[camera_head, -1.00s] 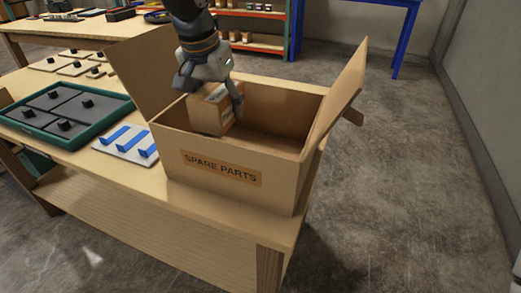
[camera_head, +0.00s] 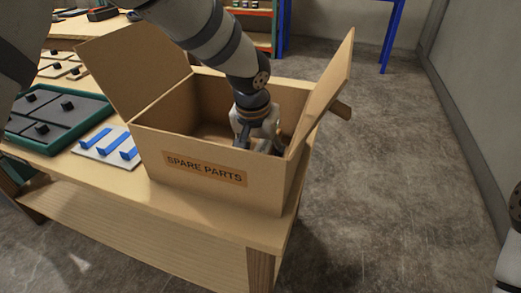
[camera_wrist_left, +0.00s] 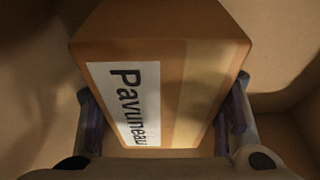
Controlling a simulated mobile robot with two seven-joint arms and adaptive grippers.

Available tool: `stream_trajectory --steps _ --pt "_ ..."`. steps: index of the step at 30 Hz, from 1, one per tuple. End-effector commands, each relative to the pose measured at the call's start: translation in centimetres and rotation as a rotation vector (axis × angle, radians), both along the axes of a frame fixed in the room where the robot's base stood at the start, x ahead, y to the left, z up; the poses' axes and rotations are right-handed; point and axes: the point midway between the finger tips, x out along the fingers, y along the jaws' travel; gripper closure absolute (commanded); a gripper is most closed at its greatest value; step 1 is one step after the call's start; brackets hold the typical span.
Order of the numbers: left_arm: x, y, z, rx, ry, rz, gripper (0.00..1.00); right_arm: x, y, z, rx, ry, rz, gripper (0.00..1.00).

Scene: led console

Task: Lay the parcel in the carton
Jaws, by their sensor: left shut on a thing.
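The carton (camera_head: 160,152) is an open brown box labelled "SPARE PARTS", standing near the table's front right corner with its flaps up. My left gripper (camera_head: 258,145) reaches down inside its right part. In the left wrist view, the left gripper (camera_wrist_left: 165,125) is shut on the parcel (camera_wrist_left: 190,95), a brown box with tape and a white label reading "Pavuneau". Carton walls surround the parcel there. In the head view the gripper and the carton's front wall mostly hide the parcel. I cannot tell whether it touches the carton floor. The right gripper is not in view.
The carton's raised right flap (camera_head: 325,90) stands close to my left arm. Left of the carton are a plate with blue strips (camera_head: 108,147) and a green-edged tray (camera_head: 55,118). The carton's left part looks empty.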

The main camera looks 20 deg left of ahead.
Motion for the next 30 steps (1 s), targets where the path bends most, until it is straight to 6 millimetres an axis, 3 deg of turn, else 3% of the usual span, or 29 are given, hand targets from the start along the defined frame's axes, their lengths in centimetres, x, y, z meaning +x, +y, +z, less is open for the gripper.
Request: stream_trajectory --steps 1,2,4,14,17,24,30 --pt "0.0 0.0 -0.1 0.0 -0.001 0.0 0.95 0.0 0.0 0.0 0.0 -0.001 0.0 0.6" --pt "0.0 0.0 -0.1 0.0 0.0 0.0 0.38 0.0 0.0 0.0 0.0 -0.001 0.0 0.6" --pt "0.0 0.0 -0.1 0.0 0.0 0.0 0.22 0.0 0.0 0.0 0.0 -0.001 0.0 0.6" --pt "0.0 0.0 0.1 0.0 -0.001 0.0 0.22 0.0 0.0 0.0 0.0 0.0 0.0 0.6" --pt "-0.2 0.0 1.8 -0.001 -0.008 0.001 0.22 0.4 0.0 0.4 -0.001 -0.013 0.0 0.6" --pt "-2.0 0.0 8.4 -0.001 -0.014 0.001 0.22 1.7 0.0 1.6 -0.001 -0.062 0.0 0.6" --pt "-3.1 0.1 11.4 0.0 -0.005 0.001 0.22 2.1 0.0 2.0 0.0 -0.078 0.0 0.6"
